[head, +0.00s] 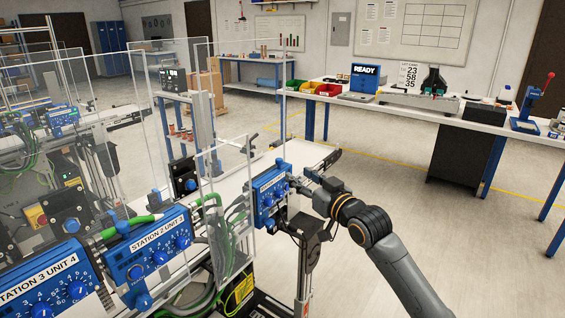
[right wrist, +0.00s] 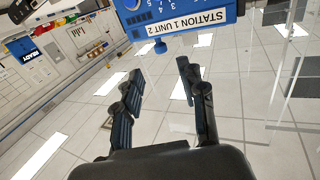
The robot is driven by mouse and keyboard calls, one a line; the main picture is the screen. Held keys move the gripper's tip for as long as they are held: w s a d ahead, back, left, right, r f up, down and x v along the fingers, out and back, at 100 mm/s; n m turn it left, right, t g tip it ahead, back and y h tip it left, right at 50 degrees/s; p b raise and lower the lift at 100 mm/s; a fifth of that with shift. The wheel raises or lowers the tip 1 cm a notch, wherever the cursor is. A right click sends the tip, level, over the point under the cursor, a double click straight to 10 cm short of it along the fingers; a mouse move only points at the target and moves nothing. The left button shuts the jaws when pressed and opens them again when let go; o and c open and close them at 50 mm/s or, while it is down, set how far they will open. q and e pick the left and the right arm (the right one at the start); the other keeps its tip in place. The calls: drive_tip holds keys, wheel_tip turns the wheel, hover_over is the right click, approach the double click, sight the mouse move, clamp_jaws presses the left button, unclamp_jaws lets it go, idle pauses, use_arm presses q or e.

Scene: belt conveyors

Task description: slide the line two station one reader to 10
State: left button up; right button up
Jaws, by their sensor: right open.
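In the right wrist view a blue box labelled "STATION 1 UNIT 2" (right wrist: 188,27) is at the top, with part of a number scale showing. A small blue knob (right wrist: 160,47) sticks out from its edge. My right gripper (head: 293,181) is at the right side of the box. In the right wrist view its two dark fingers (right wrist: 160,70) are apart with nothing between them. The scale's setting cannot be read.
Clear panels (head: 222,170) stand around the units. Units labelled "STATION 2 UNIT 3" (head: 150,248) and "STATION 3 UNIT 4" (head: 45,288) are at the lower left, with green hoses. A workbench (head: 400,108) stands behind. The floor on the right is clear.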

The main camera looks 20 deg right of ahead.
sight(281, 163)
drive_tip(key=p+x, duration=0.1)
drive_tip(key=x, duration=0.8)
drive_tip(key=shift+w+a+p, duration=0.15)
drive_tip(key=shift+w+p, duration=0.05)
drive_tip(key=shift+p, duration=0.1)
clamp_jaws()
